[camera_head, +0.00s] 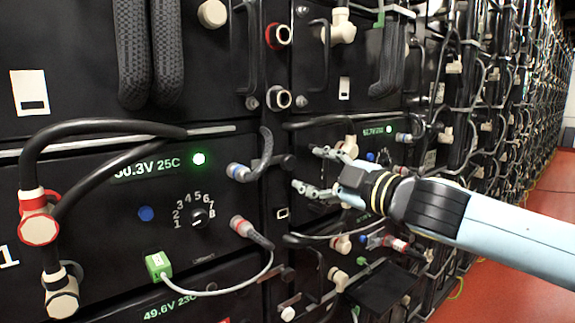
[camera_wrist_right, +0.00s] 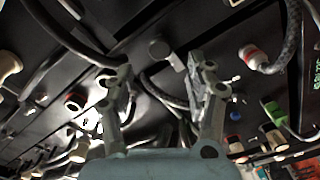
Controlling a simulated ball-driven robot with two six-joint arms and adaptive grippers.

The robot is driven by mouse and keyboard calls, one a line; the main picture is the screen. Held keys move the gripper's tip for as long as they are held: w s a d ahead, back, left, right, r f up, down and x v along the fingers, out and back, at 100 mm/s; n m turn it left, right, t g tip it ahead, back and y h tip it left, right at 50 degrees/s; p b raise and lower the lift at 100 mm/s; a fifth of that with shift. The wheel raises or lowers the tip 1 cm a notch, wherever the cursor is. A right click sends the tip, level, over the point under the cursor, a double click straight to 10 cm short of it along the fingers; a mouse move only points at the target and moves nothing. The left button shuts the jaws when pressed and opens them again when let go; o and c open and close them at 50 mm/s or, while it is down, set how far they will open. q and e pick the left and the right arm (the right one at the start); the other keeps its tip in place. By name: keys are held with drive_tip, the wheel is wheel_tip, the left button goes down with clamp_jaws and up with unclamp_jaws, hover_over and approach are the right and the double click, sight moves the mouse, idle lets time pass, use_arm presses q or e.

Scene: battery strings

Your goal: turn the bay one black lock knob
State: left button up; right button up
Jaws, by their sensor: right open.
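The black lock knob (camera_head: 198,217) of bay one sits in the middle of a ring of white numbers on the left module's black front panel, in the head view. A "1" is printed at that panel's left edge. A white pointer mark on the knob is too small to read surely. My right gripper (camera_head: 307,170) is open and empty, to the right of the knob and well apart from it, in front of the neighbouring module. Its two spread fingers also show in the right wrist view (camera_wrist_right: 160,82). I cannot make out the knob there. My left gripper is not in view.
Near the knob are a blue button (camera_head: 146,214), a green connector (camera_head: 158,265) with a grey cable, and a red-ringed plug (camera_head: 241,226). Thick black cables (camera_head: 100,128) arch at the left. A lit green lamp (camera_head: 199,159) sits above. Red floor (camera_head: 500,285) lies at right.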

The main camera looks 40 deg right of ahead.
sight(291, 164)
drive_tip(key=w, duration=0.5)
drive_tip(key=w+b, duration=0.1)
drive_tip(key=w, duration=0.2)
drive_tip(key=shift+a, duration=0.3)
drive_tip(key=shift+c, duration=0.2)
clamp_jaws()
